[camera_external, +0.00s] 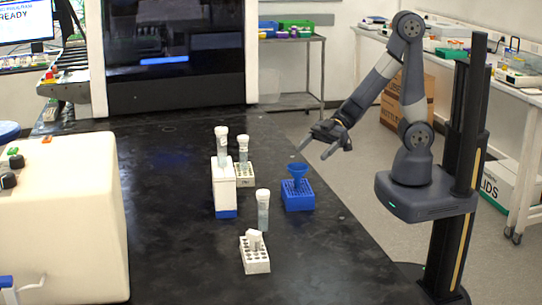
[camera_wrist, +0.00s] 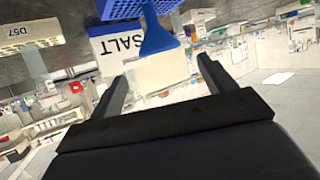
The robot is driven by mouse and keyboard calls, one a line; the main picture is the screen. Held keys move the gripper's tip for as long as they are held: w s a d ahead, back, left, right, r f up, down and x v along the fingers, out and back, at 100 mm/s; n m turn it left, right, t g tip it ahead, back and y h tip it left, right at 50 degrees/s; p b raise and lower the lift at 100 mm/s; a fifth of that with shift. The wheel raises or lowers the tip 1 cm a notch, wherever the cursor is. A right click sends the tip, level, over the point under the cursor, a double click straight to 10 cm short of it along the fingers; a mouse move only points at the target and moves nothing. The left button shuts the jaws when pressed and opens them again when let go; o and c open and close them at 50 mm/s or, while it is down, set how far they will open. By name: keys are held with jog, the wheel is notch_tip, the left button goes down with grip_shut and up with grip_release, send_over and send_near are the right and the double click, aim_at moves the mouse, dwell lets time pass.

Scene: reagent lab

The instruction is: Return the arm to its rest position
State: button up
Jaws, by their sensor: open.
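My gripper (camera_external: 315,151) is open and empty in the external view.
A white box with a blue base (camera_external: 223,190) stands left of the rack; a SALT label (camera_wrist: 122,46) shows in the wrist view. Capped tubes, a white rack (camera_external: 256,262) and a large white machine (camera_external: 62,215) are on the bench (camera_external: 180,270). Floor shows between bench and column.

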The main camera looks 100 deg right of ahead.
aim_at(293, 174)
jog(key=x, duration=0.3)
jog(key=b+x, duration=0.1)
jog(key=x, duration=0.3)
jog(key=b+x, duration=0.1)
jog(key=x, duration=0.2)
jog(key=shift+w+a+f, duration=0.15)
jog(key=shift+a+f, duration=0.05)
jog(key=shift+f, duration=0.3)
jog(key=shift+r+p, duration=0.35)
jog(key=shift+r, duration=0.45)
jog(key=shift+d+r, duration=0.1)
jog(key=shift+r, duration=0.5)
jog(key=shift+f, duration=0.1)
